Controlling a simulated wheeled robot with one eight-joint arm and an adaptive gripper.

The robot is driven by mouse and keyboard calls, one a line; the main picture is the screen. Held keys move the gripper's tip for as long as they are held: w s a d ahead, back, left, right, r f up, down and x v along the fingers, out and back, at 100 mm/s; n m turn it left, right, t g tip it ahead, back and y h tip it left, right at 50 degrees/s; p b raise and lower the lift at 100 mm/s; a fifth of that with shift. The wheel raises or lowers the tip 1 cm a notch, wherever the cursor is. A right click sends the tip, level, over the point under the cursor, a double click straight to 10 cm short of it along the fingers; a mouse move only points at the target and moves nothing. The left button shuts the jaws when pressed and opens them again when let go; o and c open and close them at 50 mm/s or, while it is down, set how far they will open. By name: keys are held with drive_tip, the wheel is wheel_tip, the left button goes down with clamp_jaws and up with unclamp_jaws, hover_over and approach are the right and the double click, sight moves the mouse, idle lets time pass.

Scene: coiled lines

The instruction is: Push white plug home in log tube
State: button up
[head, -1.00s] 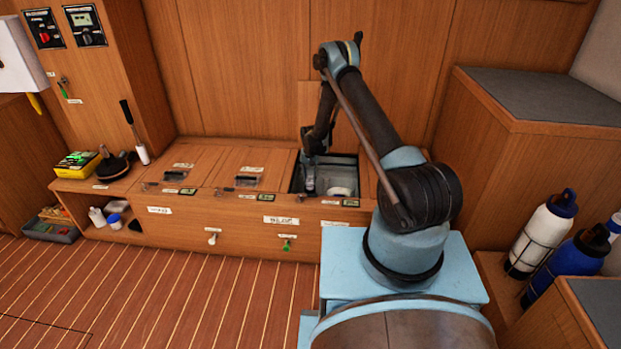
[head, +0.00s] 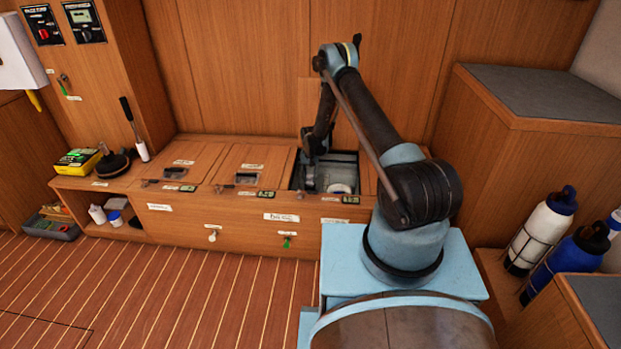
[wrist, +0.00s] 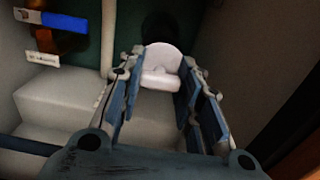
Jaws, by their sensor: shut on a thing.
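The white plug (wrist: 162,62) shows in the wrist view as a pale round disc with a thick bar across its near side. My gripper (wrist: 160,85) is shut on the plug's bar, one blue-padded finger at each side. A dark round shape (wrist: 160,24) lies right behind the plug; I cannot tell whether it is the log tube's mouth or how deep the plug sits. In the head view my gripper (head: 311,180) is down inside an open locker (head: 344,156), and the plug cannot be made out there.
A blue-handled valve (wrist: 63,24) and a white pipe (wrist: 108,38) stand left of the plug. Pale stepped blocks (wrist: 60,105) fill the lower left; a dark wall (wrist: 245,65) rises on the right. A white round thing (head: 341,188) sits in the locker's front right.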

drive_tip(key=shift+f, duration=0.95)
drive_tip(key=o, duration=1.6)
drive_tip(key=shift+o, duration=0.2)
drive_tip(key=shift+r, duration=3.55)
